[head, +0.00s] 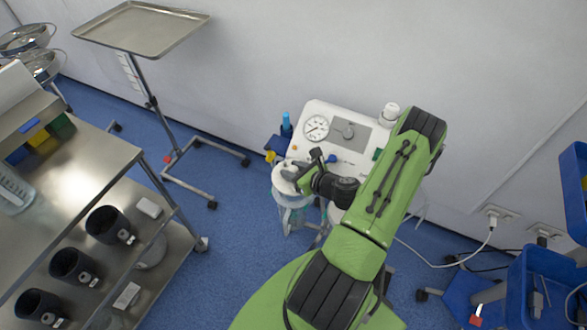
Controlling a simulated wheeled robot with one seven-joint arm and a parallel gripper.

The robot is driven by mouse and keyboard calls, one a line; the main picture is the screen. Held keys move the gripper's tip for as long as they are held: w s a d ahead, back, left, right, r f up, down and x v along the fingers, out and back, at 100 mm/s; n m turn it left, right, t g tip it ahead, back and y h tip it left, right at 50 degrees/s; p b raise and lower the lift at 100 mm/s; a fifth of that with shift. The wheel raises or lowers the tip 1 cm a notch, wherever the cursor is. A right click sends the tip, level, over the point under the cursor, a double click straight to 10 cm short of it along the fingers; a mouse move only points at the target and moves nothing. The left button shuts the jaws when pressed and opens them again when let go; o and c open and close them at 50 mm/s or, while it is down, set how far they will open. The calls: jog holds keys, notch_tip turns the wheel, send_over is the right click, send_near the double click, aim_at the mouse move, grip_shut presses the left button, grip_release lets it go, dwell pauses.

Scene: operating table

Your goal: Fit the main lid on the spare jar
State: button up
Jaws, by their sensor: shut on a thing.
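My gripper (300,176) is at the front left of the suction unit (316,110), shut on a pale round lid (285,171). The lid is at the mouth of a clear jar (291,200) on the left. I cannot tell whether it is seated on the rim or held just above it. My wrist and arm cover the area to the right of this jar, so a second jar there is mostly hidden. No label shows which jar is the spare one.
The suction unit carries a gauge (315,128) and knobs, close to the wall. A steel tray stand (142,28) is at the upper left. A steel trolley (85,165) with dark cups stands at the left. A blue bin (545,285) is at the right. Blue floor lies clear between trolley and unit.

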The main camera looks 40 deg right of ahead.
jog(key=shift+f+b, duration=1.15)
jog(key=shift+f, duration=0.8)
jog(key=shift+f, duration=0.1)
jog(key=shift+f, duration=0.3)
jog(key=shift+f+b, duration=0.75)
jog(key=shift+b, duration=0.05)
jog(key=o, duration=1.2)
jog(key=shift+c, duration=0.2)
jog(key=shift+s+r, duration=0.1)
jog(key=p+v, duration=0.3)
jog(key=v, duration=1.2)
jog(key=shift+s+p, duration=0.25)
jog(key=shift+p, duration=0.05)
